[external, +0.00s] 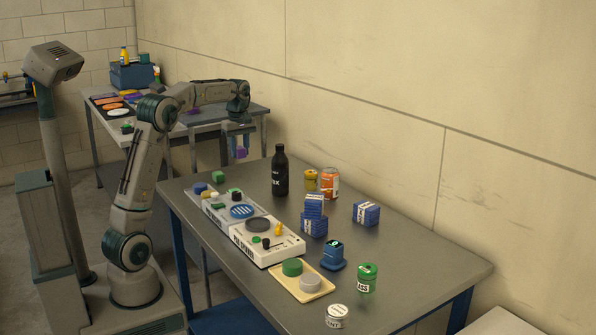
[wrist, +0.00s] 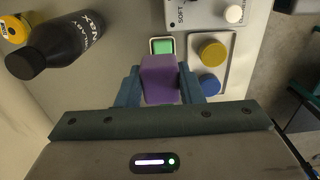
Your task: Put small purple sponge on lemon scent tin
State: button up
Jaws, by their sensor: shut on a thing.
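My gripper (external: 239,143) is shut on the small purple sponge (external: 241,153) and holds it up in the air near the far left end of the front table. In the wrist view the purple sponge (wrist: 160,78) sits between the two fingers of my gripper (wrist: 160,88). A short yellow tin (external: 311,181), likely the lemon scent tin, stands at the back of the table between the black bottle and an orange can. In the wrist view the yellow tin (wrist: 13,28) is at the upper left, partly cut off. Its label is too small to read.
The black bottle (external: 280,171) stands between my gripper and the yellow tin. The orange can (external: 329,183) is close beside the tin. Blue boxes (external: 314,219), a blue jar (external: 333,255) and a green tin (external: 367,279) stand farther right. A green block (external: 218,176) lies below my gripper.

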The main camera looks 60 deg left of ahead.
notch_tip(320, 180, up, 4)
jog(key=shift+w+d+f, duration=0.1)
jog(key=shift+d+f, duration=0.05)
jog(key=w+d+m+p, duration=0.2)
jog(key=w+d+m, duration=0.15)
jog(key=d, duration=1.25)
jog(key=w+d+m+p, duration=0.2)
jog(key=d+m, duration=0.2)
jog(key=d, duration=1.3)
jog(key=s+d+m+p, duration=0.15)
jog(key=s+d, duration=0.25)
jog(key=d, duration=0.7)
jog(key=s+d+m+p, duration=0.1)
jog(key=s+d+m, duration=0.3)
jog(key=d, duration=0.6)
jog(key=s+d+m+p, duration=0.3)
jog(key=s+d+m, duration=0.2)
jog(key=s+d, duration=1.55)
jog(key=p, duration=0.4)
send_over(336, 312)
notch_tip(336, 312, down, 12)
jog(key=shift+a+f, duration=0.1)
jog(key=shift+f, duration=2.25)
jog(key=o, duration=0.9)
jog(key=shift+o, duration=0.2)
jog(key=shift+r, duration=0.1)
